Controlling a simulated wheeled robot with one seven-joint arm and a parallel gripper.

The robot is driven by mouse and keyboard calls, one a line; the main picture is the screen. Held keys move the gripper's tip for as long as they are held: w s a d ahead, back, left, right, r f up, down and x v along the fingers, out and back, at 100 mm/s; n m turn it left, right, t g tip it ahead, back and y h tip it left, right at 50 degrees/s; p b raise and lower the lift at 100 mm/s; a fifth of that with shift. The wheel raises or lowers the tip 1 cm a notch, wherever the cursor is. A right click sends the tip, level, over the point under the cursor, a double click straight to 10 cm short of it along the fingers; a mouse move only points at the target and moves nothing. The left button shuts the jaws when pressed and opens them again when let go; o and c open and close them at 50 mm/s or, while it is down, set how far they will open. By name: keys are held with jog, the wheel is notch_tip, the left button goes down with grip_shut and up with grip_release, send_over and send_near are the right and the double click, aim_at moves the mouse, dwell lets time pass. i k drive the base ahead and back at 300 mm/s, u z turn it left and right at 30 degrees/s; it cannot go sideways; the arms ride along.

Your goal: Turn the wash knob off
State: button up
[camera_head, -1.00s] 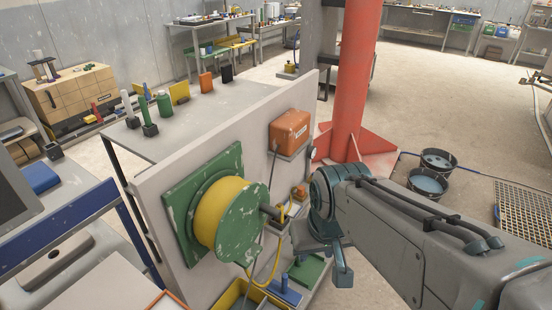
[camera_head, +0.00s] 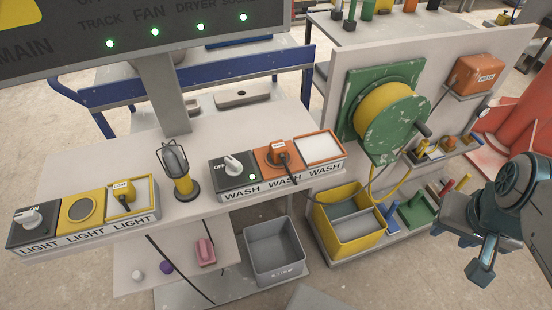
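The wash knob (camera_head: 233,163) is a white knob on a dark square panel, at the left end of the strip labelled WASH. The word OFF is printed to its left, and a small green light glows at the panel's lower right. Which mark the knob points to is too small to tell. My gripper (camera_head: 478,258) hangs at the right edge of the view, well to the right of the knob and apart from it. Its fingers point downward and are seen from the side, so their gap is unclear.
A LIGHT strip (camera_head: 85,236) with a similar white knob (camera_head: 31,217) lies at the left. A caged lamp (camera_head: 177,170) stands between the strips. An orange plug (camera_head: 277,152) with a black cable sits beside the wash knob. A hose reel (camera_head: 385,112) and yellow bin (camera_head: 347,221) stand before my gripper.

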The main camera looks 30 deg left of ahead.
aim_at(233, 168)
jog(key=k, duration=0.3)
jog(key=z, duration=1)
jog(key=i, duration=0.9)
jog(key=u, duration=3.1)
jog(key=i, duration=0.5)
jog(key=u, duration=0.1)
